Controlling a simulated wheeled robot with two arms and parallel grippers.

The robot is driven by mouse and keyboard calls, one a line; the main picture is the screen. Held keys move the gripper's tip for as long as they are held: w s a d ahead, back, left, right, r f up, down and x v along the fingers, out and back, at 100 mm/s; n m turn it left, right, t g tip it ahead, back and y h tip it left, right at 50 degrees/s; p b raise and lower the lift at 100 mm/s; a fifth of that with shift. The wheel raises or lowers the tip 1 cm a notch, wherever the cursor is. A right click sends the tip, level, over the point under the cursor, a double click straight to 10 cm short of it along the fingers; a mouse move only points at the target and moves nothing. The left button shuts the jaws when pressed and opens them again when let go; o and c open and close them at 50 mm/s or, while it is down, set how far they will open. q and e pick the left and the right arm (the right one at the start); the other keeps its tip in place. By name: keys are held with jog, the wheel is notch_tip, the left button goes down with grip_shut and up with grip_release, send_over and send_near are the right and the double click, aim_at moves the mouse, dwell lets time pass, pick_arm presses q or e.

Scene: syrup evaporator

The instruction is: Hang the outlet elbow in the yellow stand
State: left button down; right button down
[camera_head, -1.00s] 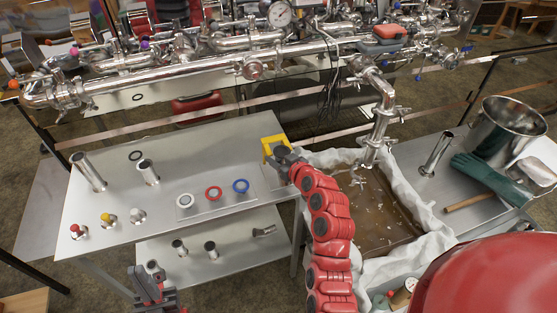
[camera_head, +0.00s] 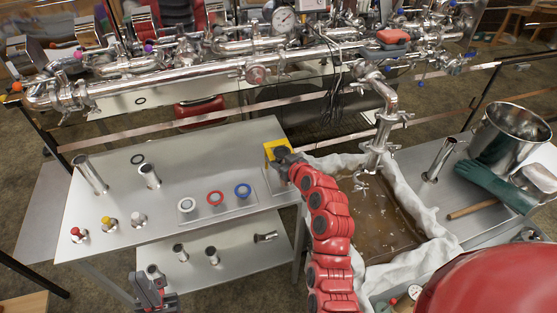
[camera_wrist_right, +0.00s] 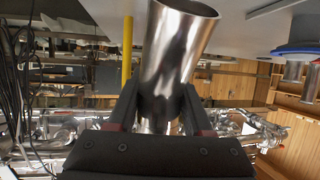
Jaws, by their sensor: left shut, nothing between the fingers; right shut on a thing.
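The yellow stand (camera_head: 271,146) is at the right end of the left table in the head view. Its yellow post (camera_wrist_right: 127,50) shows behind the held part in the right wrist view. My right gripper (camera_head: 284,157) is at the stand, shut on a shiny steel tube (camera_wrist_right: 178,45), which I take to be the outlet elbow. Its open end shows at the top; its bend is not visible. The gripper hides most of the stand's front, so I cannot tell whether the part rests in it. My left gripper (camera_head: 152,285) is shut and empty near the table's front.
Blue (camera_head: 242,190), red (camera_head: 215,198) and white (camera_head: 187,205) rings lie on a plate left of the stand. Steel tubes (camera_head: 89,172) stand further left. A cloth-lined pan (camera_head: 385,225) is on the right, with steel piping (camera_head: 383,125) above it.

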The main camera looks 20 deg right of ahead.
jog(key=shift+w+r+b, duration=0.1)
jog(key=shift+w+b, duration=0.25)
jog(key=shift+w, duration=0.6)
jog(key=shift+w, duration=0.2)
jog(key=shift+w+b, duration=0.45)
jog(key=shift+b, duration=0.05)
jog(key=shift+w, duration=0.2)
jog(key=shift+w+a+f+b, duration=0.1)
jog(key=shift+w+f+b, duration=0.1)
jog(key=shift+w+b, duration=0.4)
jog(key=shift+s, duration=0.1)
jog(key=shift+c, duration=1.2)
grip_release()
jog(key=shift+f, duration=0.1)
jog(key=shift+s, duration=0.1)
